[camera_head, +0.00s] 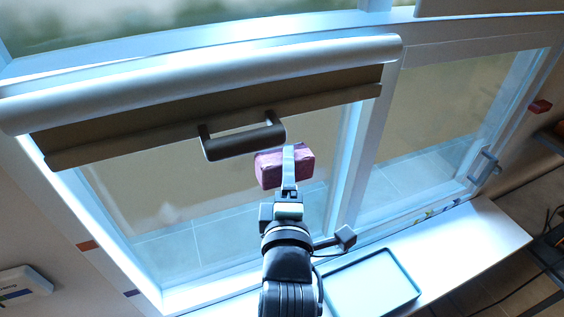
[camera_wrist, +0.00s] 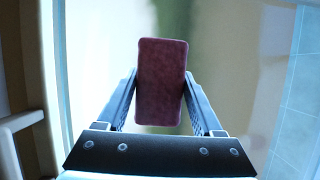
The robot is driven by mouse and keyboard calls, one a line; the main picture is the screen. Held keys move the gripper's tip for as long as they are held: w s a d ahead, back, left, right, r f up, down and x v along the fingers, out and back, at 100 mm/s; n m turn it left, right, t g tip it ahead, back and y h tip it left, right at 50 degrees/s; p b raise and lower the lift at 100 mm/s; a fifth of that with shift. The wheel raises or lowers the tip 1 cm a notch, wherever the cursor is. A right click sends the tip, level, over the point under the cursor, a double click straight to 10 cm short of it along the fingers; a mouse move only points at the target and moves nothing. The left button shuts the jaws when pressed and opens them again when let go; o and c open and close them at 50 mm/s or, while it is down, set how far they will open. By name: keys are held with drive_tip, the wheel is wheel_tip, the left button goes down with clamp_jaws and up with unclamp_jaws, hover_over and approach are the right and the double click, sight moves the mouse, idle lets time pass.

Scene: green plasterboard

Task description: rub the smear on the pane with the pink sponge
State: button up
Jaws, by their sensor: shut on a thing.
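My gripper (camera_head: 289,168) is shut on the pink sponge (camera_head: 268,170), a dark pink block held upright in front of the left pane (camera_head: 130,190). In the wrist view the sponge (camera_wrist: 160,85) sits between both fingers of my gripper (camera_wrist: 160,76), its far end beyond the fingertips. I cannot tell whether the sponge touches the glass. A faint whitish patch (camera_head: 167,212) on the left pane, left of and lower than the sponge, may be the smear. In the wrist view a blurred dark green band shows behind the sponge; I cannot tell if it is on the glass.
A blind with a pale roller (camera_head: 210,80) and a dark handle (camera_head: 243,141) hangs across the upper pane, close above the sponge. A blue-grey tray (camera_head: 372,283) lies on the white sill (camera_head: 475,240). A window latch (camera_head: 486,166) and a red block (camera_head: 540,106) are at right.

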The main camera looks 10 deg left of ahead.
drive_tip(key=shift+s+d, duration=0.15)
drive_tip(key=shift+s, duration=0.1)
drive_tip(key=shift+s+d+b, duration=0.45)
drive_tip(key=shift+s, duration=0.2)
drive_tip(key=shift+s+d+b, duration=0.4)
drive_tip(key=shift+s+b, duration=0.05)
drive_tip(key=shift+s, duration=0.15)
